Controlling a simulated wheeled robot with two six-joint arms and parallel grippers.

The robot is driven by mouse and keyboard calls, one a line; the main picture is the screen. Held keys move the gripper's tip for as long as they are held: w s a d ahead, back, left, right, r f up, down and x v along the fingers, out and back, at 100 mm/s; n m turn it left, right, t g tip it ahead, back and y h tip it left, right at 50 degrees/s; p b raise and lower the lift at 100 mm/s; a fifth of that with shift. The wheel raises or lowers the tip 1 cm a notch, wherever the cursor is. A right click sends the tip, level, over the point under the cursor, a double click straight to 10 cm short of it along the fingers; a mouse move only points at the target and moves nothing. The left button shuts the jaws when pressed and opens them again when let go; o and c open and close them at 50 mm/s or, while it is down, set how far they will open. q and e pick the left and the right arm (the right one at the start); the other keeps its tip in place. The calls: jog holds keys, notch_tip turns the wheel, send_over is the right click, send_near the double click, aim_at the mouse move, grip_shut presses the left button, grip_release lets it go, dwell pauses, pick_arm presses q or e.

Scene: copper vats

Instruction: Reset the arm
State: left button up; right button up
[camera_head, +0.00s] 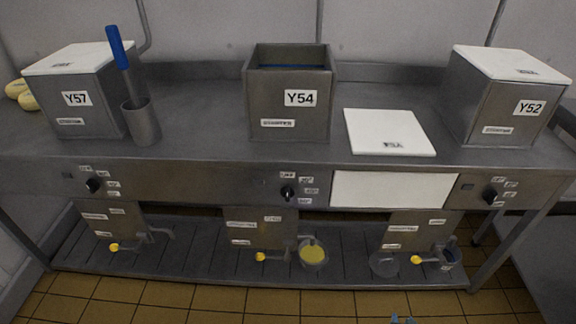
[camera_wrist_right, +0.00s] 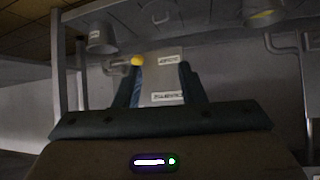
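My right gripper (camera_head: 402,319) shows only as small blue tips at the bottom edge of the head view. In the right wrist view the right gripper (camera_wrist_right: 159,84) has its two dark fingers spread apart with nothing held between them. Behind the gap I see a labelled grey panel and a yellow valve knob (camera_wrist_right: 137,61), apart from the fingers. My left gripper and arm are in neither view.
A steel counter (camera_head: 200,152) carries vats Y57 (camera_head: 93,117), open-topped Y54 (camera_head: 290,118) and Y52 (camera_head: 497,118). A white lid (camera_head: 388,131) lies flat beside Y54. A blue-handled tool (camera_head: 122,60) stands in a steel holder (camera_head: 141,125). A bowl with yellow contents (camera_head: 313,252) is below.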

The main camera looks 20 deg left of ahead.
pick_arm(q)
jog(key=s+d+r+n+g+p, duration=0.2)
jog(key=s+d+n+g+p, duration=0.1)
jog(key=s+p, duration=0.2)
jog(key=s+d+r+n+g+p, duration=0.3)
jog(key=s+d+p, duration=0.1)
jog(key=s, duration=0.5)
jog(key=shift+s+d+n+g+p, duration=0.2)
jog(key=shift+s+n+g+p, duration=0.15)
jog(key=shift+p, duration=0.4)
pick_arm(e)
jog(key=s+d+f+g, duration=0.2)
jog(key=s+f+g, duration=0.1)
jog(key=s, duration=0.9)
jog(key=s+d+f+g, duration=0.3)
jog(key=s, duration=1)
jog(key=s+d+f+g+h, duration=0.1)
jog(key=s+d+f+g, duration=0.1)
jog(key=s, duration=1)
jog(key=shift+s+d+f+g, duration=0.35)
jog(key=shift+d+f+g, duration=0.05)
jog(key=shift+g, duration=0.1)
